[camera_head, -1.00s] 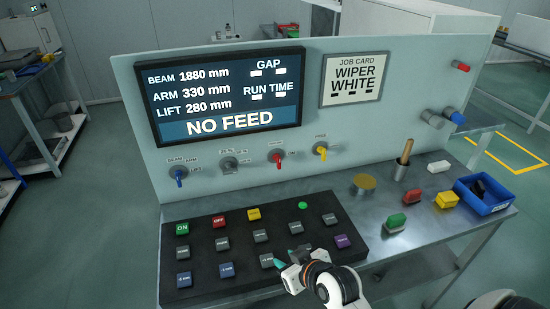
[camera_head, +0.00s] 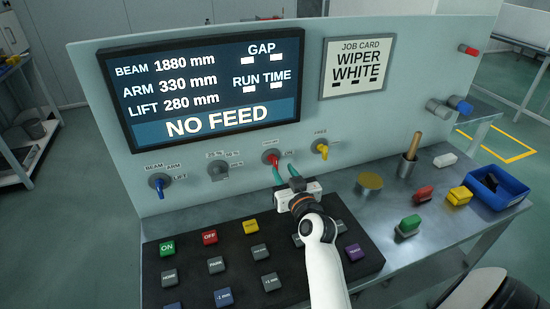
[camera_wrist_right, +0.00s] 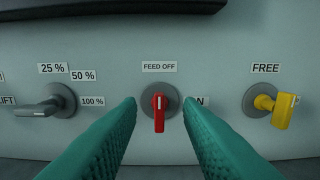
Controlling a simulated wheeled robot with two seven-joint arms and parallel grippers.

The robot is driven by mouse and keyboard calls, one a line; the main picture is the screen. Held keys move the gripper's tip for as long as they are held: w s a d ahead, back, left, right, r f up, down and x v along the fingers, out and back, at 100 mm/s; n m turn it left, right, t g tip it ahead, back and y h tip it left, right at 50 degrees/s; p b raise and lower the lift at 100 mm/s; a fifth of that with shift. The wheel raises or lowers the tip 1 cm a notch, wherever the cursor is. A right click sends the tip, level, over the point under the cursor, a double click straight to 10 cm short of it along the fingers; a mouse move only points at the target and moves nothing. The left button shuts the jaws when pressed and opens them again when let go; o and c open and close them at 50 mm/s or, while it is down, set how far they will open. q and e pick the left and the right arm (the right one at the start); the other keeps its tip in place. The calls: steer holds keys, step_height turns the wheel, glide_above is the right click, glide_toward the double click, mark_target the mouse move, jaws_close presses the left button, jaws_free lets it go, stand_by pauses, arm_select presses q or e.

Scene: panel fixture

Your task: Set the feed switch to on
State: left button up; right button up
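The feed switch is a red knob (camera_wrist_right: 159,112) on a grey round base, under a "FEED OFF" label (camera_wrist_right: 159,67) in the right wrist view. Its handle points down, with the white mark at the top. A label ending in "N" to its right is partly hidden by a finger. In the head view the red switch (camera_head: 271,158) is on the upright panel. My right gripper (camera_head: 283,176) is just in front of and below it. In the wrist view its two green fingers (camera_wrist_right: 160,125) are open, one each side of the knob, apart from it. My left gripper is not in view.
A yellow switch (camera_wrist_right: 276,108) under "FREE" is to the right; a grey selector (camera_wrist_right: 48,106) is to the left. A blue switch (camera_head: 159,183) is further left. The screen (camera_head: 205,90) reads "NO FEED". A dark button board (camera_head: 190,270) lies below.

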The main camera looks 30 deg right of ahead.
mark_target(277, 161)
steer(key=x, duration=0.6)
steer(key=shift+w, duration=0.1)
steer(key=shift+w+d+f, duration=0.1)
steer(key=shift+w+f, duration=0.05)
steer(key=shift+w, duration=0.3)
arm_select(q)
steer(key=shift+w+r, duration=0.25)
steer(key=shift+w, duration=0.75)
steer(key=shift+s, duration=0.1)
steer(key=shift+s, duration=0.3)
arm_select(e)
jaws_close()
